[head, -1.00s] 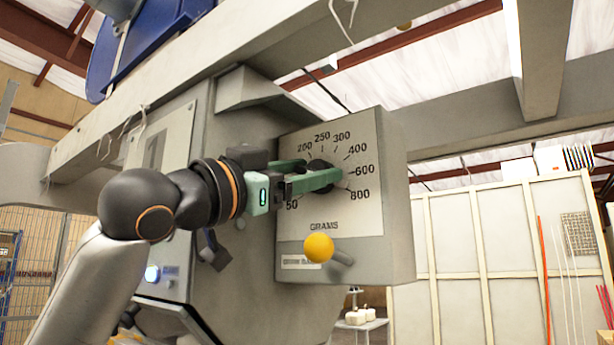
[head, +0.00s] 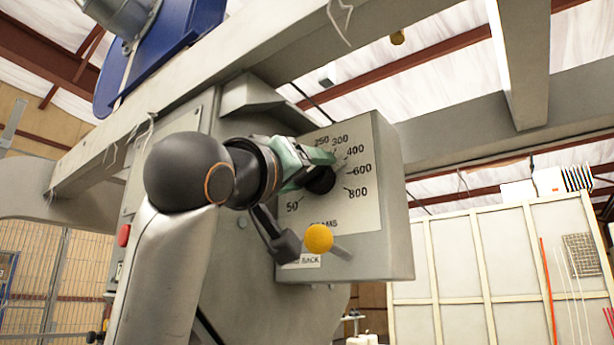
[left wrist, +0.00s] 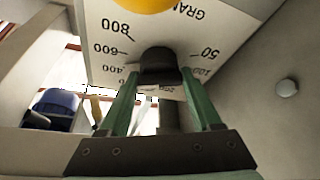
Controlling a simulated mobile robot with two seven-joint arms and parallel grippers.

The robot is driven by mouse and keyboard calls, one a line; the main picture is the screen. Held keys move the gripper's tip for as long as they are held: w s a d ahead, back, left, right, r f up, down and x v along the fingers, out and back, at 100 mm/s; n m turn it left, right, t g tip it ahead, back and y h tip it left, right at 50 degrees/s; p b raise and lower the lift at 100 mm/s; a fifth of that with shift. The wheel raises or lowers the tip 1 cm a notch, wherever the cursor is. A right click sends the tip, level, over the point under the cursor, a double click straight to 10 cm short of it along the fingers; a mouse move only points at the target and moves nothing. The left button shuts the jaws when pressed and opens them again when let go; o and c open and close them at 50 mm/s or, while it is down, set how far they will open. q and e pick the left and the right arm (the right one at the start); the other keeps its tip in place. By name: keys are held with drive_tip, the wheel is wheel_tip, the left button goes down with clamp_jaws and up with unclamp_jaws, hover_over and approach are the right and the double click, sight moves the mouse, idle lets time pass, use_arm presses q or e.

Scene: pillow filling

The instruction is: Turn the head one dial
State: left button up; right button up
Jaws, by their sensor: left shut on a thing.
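The dial is a black round knob (head: 322,181) in the middle of a pale scale plate (head: 365,212) marked from 50 to 800, with GRAMS below. My left gripper (head: 318,160) has green fingers and reaches in from the left, shut on the dial. In the left wrist view the dial (left wrist: 160,64) sits between the fingertips of the left gripper (left wrist: 160,82). The dial's pointer direction cannot be told. My right gripper is not in view.
The scale is on a grey box (head: 396,190) on the machine's side. A yellow ball knob (head: 318,238) sticks out just below the dial. A grey beam (head: 250,85) crosses above. A pale panelled wall (head: 475,260) stands at the right.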

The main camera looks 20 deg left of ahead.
use_arm(q)
drive_tip(key=shift+n+y, duration=0.6)
drive_tip(key=shift+n, duration=0.3)
drive_tip(key=o, duration=1.4)
drive_tip(key=shift+s+f+b, duration=0.15)
drive_tip(key=shift+s+b, duration=0.15)
drive_tip(key=b+v, duration=0.4)
drive_tip(key=v, duration=0.8)
drive_tip(key=shift+a, duration=0.1)
